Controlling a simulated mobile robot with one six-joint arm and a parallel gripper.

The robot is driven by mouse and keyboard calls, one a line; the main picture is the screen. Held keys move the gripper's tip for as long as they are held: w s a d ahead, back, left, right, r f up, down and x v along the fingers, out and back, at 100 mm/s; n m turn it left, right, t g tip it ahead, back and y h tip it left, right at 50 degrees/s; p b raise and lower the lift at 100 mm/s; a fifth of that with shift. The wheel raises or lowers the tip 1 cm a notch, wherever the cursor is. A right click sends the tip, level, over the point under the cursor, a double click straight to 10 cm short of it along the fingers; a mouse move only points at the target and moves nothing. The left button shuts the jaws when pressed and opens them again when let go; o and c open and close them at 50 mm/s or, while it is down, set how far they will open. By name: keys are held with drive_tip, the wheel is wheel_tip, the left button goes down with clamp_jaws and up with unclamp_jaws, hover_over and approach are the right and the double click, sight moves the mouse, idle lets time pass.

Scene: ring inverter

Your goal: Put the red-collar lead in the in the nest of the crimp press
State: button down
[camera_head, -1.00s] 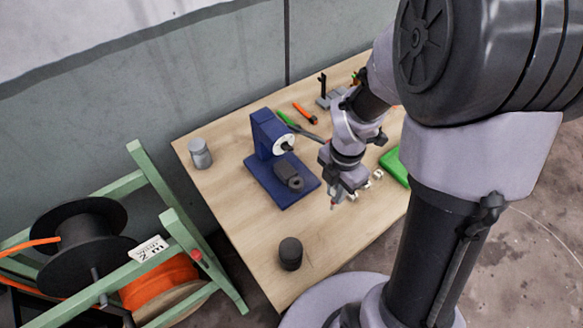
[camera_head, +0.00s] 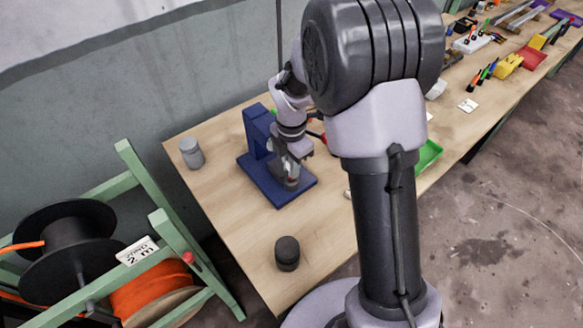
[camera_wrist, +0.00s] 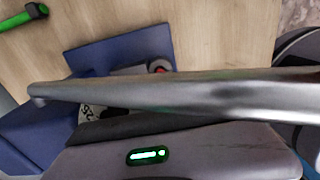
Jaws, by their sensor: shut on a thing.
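The crimp press is blue, with its upright column and base (camera_head: 262,182) on the wooden bench. My gripper (camera_head: 291,176) is directly over the base, at the dark nest, and hides most of the nest. In the wrist view, the blue base (camera_wrist: 120,46) lies beyond a long grey bar that crosses the picture. A small red spot, seemingly the red-collar lead (camera_wrist: 158,67), shows at the dark nest block (camera_wrist: 132,70). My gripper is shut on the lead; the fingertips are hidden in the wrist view. I cannot tell whether the lead is seated in the nest.
A grey canister (camera_head: 191,153) stands left of the press and a black round piece (camera_head: 287,254) stands at the near edge. A green tray (camera_head: 428,154) is at the right. A green rack with cable spools (camera_head: 150,290) stands left of the bench.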

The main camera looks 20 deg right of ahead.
drive_tip(key=c, duration=1.6)
unclamp_jaws()
drive_tip(key=shift+c, duration=0.2)
wheel_tip(320, 180, up, 12)
drive_tip(key=p, duration=0.4)
drive_tip(key=shift+r, duration=0.2)
drive_tip(key=s+a+r+m+t+y, duration=0.1)
drive_tip(key=s+a+r+m+t, duration=0.15)
drive_tip(key=s+r+m, duration=1.15)
drive_tip(key=s+a+m+t+y, duration=0.1)
drive_tip(key=s+m+t, duration=0.2)
drive_tip(key=s+m, duration=0.5)
drive_tip(key=m, duration=0.5)
drive_tip(key=shift+s+a+f, duration=0.2)
